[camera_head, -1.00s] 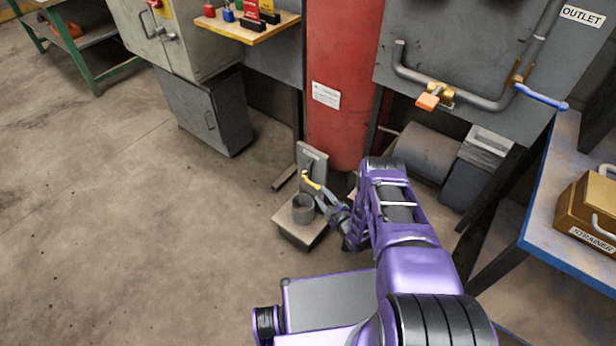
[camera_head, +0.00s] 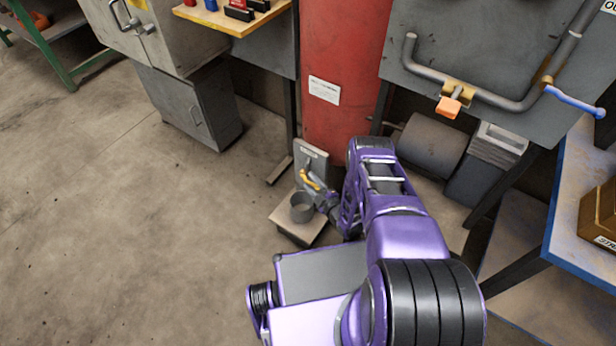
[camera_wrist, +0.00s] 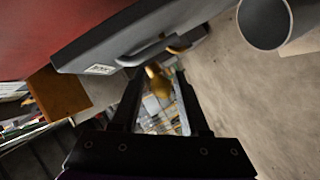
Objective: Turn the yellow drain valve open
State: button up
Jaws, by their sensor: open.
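The yellow drain valve handle (camera_head: 309,181) is on a small grey panel (camera_head: 312,158) low in front of the red tank. In the wrist view the yellow handle (camera_wrist: 156,84) shows between the two dark fingers, with its far part near the panel's pipe. My gripper (camera_wrist: 159,76) is open around the handle. I cannot tell whether the fingers touch it. In the head view my gripper (camera_head: 325,199) is small and partly hidden by my purple arm, just right of the handle.
A grey cup (camera_head: 301,208) stands on a low platform (camera_head: 283,221) below the valve; the cup also shows in the wrist view (camera_wrist: 264,24). The red tank (camera_head: 337,60) rises behind. A blue-edged bench (camera_head: 572,235) is at the right. The floor at left is clear.

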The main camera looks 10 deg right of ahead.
jog(key=shift+w+a, duration=0.1)
jog(key=shift+w, duration=0.05)
grip_shut()
dwell(1.5)
